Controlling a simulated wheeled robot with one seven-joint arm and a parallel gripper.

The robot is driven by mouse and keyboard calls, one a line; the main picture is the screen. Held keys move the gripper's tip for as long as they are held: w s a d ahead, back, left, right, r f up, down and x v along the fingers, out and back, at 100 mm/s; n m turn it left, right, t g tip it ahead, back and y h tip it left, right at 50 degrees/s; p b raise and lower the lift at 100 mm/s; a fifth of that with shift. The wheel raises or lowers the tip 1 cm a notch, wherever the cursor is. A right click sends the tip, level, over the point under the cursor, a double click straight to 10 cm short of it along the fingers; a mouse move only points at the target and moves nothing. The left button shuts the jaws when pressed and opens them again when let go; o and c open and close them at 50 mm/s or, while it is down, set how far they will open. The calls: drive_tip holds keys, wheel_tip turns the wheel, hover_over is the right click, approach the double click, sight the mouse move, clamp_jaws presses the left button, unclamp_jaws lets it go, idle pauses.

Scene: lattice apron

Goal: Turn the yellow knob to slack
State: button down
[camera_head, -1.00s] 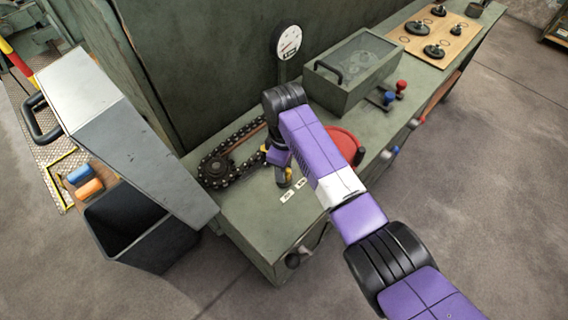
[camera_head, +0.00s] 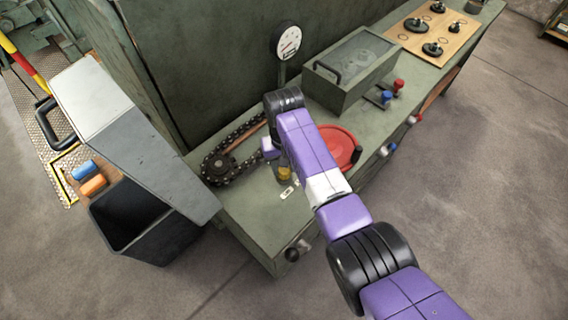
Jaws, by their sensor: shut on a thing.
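The yellow knob (camera_head: 285,174) sits on the green bench top, just behind two small white labels (camera_head: 287,193). My gripper (camera_head: 283,167) points down over it from behind the purple wrist and is shut on the knob. The fingers are small and partly hidden by my arm. The label text and the knob's pointer are too small to read.
A chain on sprockets (camera_head: 222,166) lies left of the knob. A red disc (camera_head: 338,148) is right, partly behind my arm. A dial gauge (camera_head: 286,42) and a lidded green box (camera_head: 352,75) stand behind. A black crank handle (camera_head: 293,254) projects at the front.

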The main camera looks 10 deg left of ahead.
sight(284, 169)
drive_tip(key=m, duration=0.4)
drive_tip(key=shift+m+p, duration=0.3)
drive_tip(key=shift+m, duration=2.3)
drive_tip(key=c, duration=0.9)
unclamp_jaws()
drive_tip(key=shift+r, duration=3.95)
